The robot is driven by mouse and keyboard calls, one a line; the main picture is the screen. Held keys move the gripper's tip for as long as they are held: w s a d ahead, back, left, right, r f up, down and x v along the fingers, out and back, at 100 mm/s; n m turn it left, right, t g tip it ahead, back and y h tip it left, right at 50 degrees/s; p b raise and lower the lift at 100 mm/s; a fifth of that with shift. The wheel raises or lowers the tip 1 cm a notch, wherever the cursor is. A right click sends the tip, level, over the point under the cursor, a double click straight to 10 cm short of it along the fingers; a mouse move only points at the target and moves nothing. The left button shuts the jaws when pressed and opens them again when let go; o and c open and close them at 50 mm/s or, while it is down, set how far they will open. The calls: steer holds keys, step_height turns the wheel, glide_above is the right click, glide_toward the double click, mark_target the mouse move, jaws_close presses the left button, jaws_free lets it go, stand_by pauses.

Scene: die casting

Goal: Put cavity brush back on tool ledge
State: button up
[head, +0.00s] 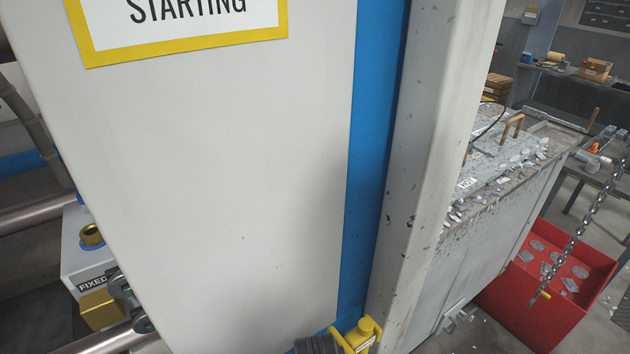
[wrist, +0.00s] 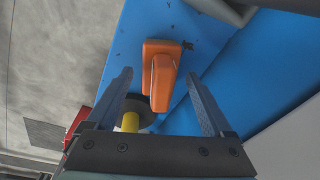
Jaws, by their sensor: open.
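My gripper (wrist: 159,76) is open in the wrist view, its two dark fingers spread apart. Between and beyond them is an orange block-like part (wrist: 161,78) on a blue surface (wrist: 215,48); I cannot tell whether the fingers touch it. A yellow cylinder (wrist: 130,122) with a dark round part (wrist: 146,108) shows low between the fingers, partly hidden by the gripper. I cannot make out for certain the cavity brush or the tool ledge in either view. My gripper does not show in the head view.
A large white panel (head: 230,170) with a blue strip (head: 372,130) blocks much of the head view. A yellow labelled part (head: 362,335) sits at its lower edge. To the right are a debris-strewn furnace top (head: 490,175), a red bin (head: 530,305) and a hanging chain (head: 588,225).

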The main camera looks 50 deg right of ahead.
step_height(320, 180, up, 12)
steer(key=s+a+b, duration=0.1)
stand_by(0.5)
stand_by(0.5)
